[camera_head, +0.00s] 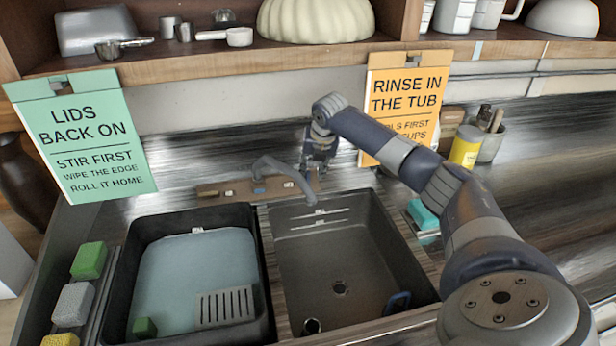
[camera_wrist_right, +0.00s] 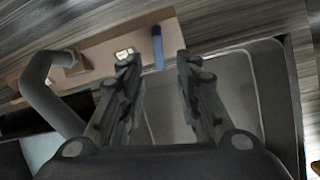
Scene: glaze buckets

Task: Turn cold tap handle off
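A grey tap spout (camera_head: 285,170) rises from a brown mounting board (camera_head: 208,190) behind the sinks. It also shows at the left of the right wrist view (camera_wrist_right: 45,90). A slim blue handle (camera_wrist_right: 157,47) stands on the board, beyond and between my right fingertips in that view. I cannot see contact with it. My right gripper (camera_head: 318,165) is above the board's right end in the head view. The wrist view shows its fingers (camera_wrist_right: 159,62) apart, with nothing held. In the head view the gripper hides part of the board's right end. My left gripper is not in view.
A dark tub (camera_head: 122,285) with bluish water fills the left side; the right sink basin (camera_head: 335,260) is empty of water. An orange sign (camera_head: 405,95) hangs behind my right arm. A yellow container (camera_head: 465,147) and teal sponge (camera_head: 422,214) stand at right.

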